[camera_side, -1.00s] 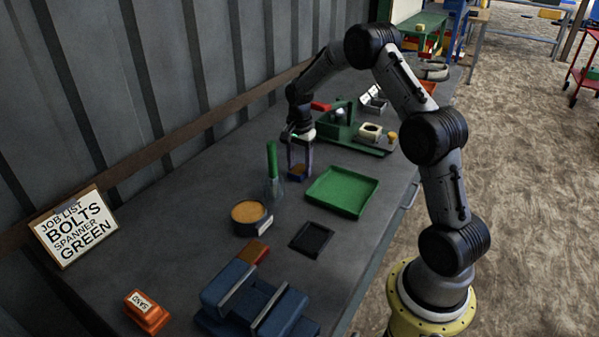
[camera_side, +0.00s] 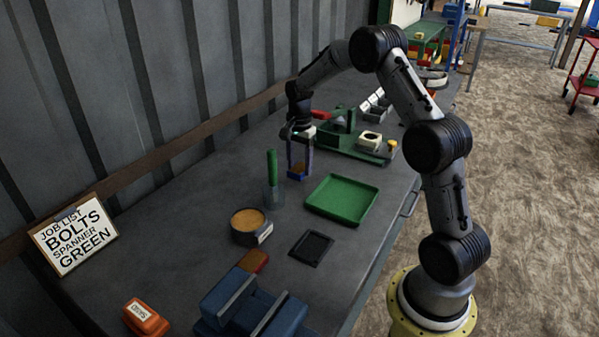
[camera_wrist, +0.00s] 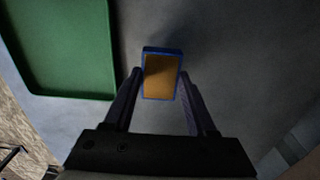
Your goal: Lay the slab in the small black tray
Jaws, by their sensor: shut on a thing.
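The small black tray (camera_side: 311,247) lies flat on the bench, in front of the green tray in the side view, and looks empty. My gripper (camera_side: 299,164) is beyond the black tray, to the left of the green tray's far end. It is shut on a slab with an orange-brown face and blue edges (camera_wrist: 161,76), which also shows low between the fingers in the side view (camera_side: 297,174). The slab seems to be just above the bench; the gap is hard to judge. The black tray is not visible in the wrist view.
A glass with a green-handled tool (camera_side: 272,163) stands close left of my gripper. A round tin (camera_side: 235,235), a red-brown block (camera_side: 253,261) and a blue vise (camera_side: 225,300) are nearer. A green machine (camera_side: 350,148) stands behind.

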